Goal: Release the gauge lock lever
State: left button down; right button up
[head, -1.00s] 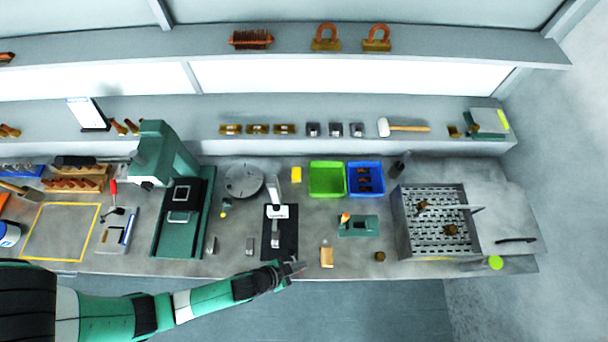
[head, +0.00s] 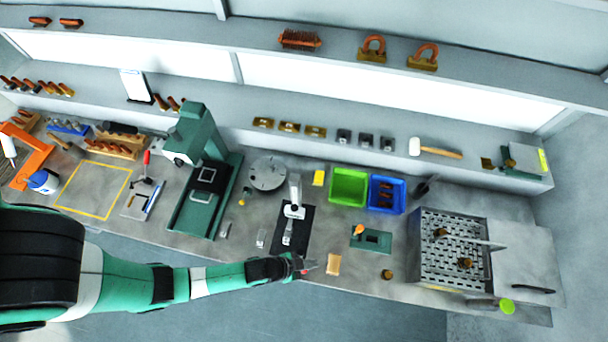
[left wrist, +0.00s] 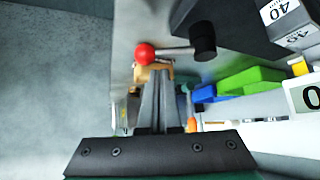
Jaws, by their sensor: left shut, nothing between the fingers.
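The lock lever shows in the left wrist view as a red ball knob (left wrist: 145,53) on a thin metal rod that runs right to a black hub (left wrist: 203,41). My left gripper (left wrist: 158,72) is shut and empty, its fingertips close below the knob; I cannot tell whether they touch. White faces marked 40 (left wrist: 278,10) show at the upper right. In the head view a pale gauge stand (head: 292,211) rests on a black plate (head: 307,222). My left gripper (head: 305,268) is at the bench's front edge, near that plate's front end. The right gripper is not in view.
A tan block (head: 333,264) lies right of the gripper, with a green fixture (head: 371,240) beyond it. Green (head: 348,187) and blue bins (head: 400,207) stand behind. Small metal blocks (head: 261,238) lie left of the plate. The floor in front is clear.

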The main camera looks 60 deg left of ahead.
pick_arm(q)
jog(key=shift+w+d+r, duration=0.35)
jog(key=shift+w, duration=0.25)
jog(key=shift+w+d+r, duration=0.3)
jog(key=shift+w, duration=0.3)
jog(key=a+p+v, duration=0.1)
jog(key=p+v, duration=0.1)
jog(key=v, duration=0.7)
jog(key=shift+a, duration=0.25)
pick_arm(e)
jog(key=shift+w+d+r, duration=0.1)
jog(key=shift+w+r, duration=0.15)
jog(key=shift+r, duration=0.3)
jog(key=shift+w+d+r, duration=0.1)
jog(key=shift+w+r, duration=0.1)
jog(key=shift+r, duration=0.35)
